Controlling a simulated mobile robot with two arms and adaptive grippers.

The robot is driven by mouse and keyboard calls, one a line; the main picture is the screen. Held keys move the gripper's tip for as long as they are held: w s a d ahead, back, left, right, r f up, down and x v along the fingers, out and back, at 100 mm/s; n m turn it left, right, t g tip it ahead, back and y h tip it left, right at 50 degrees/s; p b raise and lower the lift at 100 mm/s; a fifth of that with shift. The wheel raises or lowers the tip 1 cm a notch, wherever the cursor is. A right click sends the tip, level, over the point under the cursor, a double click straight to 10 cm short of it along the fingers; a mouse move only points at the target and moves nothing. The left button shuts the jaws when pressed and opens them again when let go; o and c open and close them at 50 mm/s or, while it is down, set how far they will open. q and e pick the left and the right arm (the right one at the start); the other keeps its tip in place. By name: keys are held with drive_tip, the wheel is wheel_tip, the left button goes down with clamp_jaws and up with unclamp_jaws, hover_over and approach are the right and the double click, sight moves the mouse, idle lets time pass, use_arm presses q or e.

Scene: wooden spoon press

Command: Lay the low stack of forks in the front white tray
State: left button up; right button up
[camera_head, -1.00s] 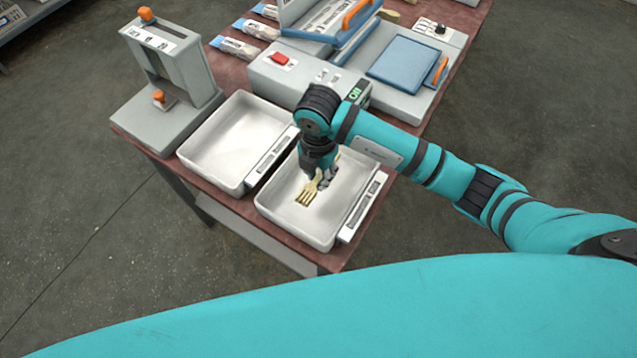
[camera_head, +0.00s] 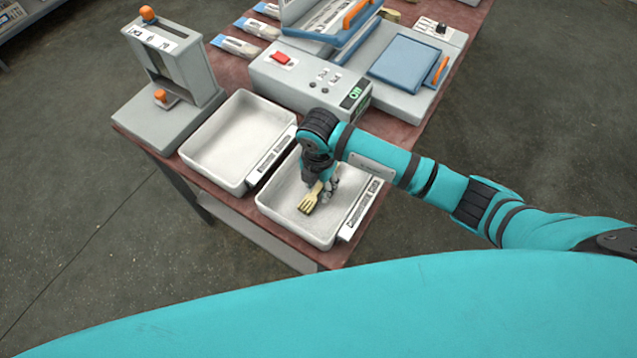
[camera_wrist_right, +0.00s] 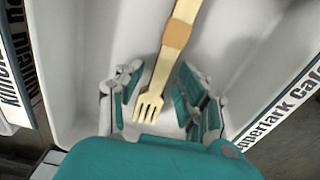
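The low stack of wooden forks (camera_head: 310,203), with a brown band around it, is inside the front white tray (camera_head: 283,219), tines toward the tray's near side. It appears to lie on the tray floor. My right gripper (camera_head: 326,186) is low inside this tray, at the stack. In the right wrist view the gripper (camera_wrist_right: 155,98) has its fingers spread, one on each side of the forks (camera_wrist_right: 160,75), with a gap showing on both sides. My left gripper is not in view.
A second white tray (camera_head: 190,151) stands behind and to the left, empty. A grey press with orange knobs (camera_head: 170,125) stands at the left table edge. A grey machine with a red switch (camera_head: 283,58) is behind the trays. Labelled packets (camera_head: 236,46) lie farther back.

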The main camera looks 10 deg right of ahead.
sight(318, 187)
drive_tip(key=shift+r, duration=0.65)
wheel_tip(318, 187, up, 11)
drive_tip(key=b, duration=0.2)
idle(0.3)
